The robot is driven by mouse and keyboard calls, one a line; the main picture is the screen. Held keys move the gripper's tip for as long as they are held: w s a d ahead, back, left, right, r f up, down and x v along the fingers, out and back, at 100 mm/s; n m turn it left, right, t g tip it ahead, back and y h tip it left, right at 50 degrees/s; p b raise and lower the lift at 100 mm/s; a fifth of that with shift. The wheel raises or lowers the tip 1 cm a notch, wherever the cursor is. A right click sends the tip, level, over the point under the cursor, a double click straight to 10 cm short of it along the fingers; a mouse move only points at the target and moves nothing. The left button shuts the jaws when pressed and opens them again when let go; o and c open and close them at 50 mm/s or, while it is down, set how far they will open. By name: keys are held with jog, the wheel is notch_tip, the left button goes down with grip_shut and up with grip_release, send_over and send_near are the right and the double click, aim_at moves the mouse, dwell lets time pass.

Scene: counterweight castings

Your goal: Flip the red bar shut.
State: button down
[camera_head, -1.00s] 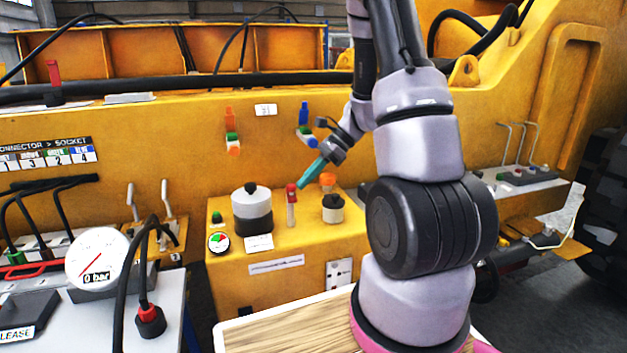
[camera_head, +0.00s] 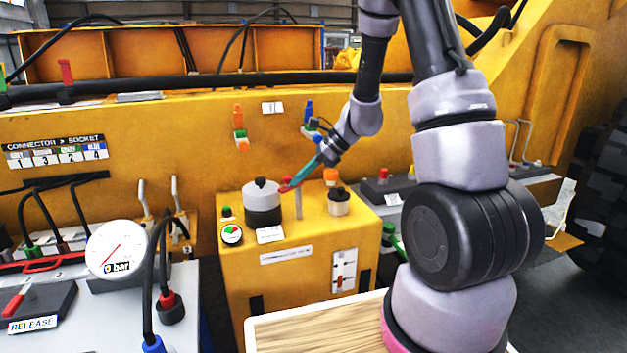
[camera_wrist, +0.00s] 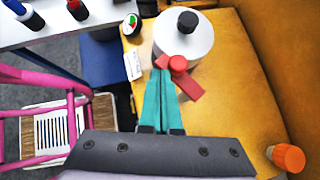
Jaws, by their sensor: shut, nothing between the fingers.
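The red bar (camera_head: 284,188) sits at the top of a thin grey post (camera_head: 298,204) on the yellow box and now reaches left of that post. The wrist view shows the bar (camera_wrist: 190,86) as a flat red strip lying slantwise, with a round red knob on it. My gripper (camera_head: 291,184) has long teal fingers, closed together and empty. In the wrist view its fingertips (camera_wrist: 162,70) lie across the bar's line, just left of the knob, and hide part of it. I cannot tell for sure whether they touch it.
On the yellow box (camera_head: 290,265) stand a white-and-black cylinder (camera_head: 262,200), an orange knob (camera_head: 331,176) and a black-topped cream knob (camera_head: 339,202). A small dial (camera_head: 232,234) is at its left edge. A pressure gauge (camera_head: 117,248) stands further left.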

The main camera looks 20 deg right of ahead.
jog(key=shift+w+a, duration=0.25)
jog(key=shift+a, duration=0.65)
jog(key=shift+d, duration=0.1)
dwell(0.9)
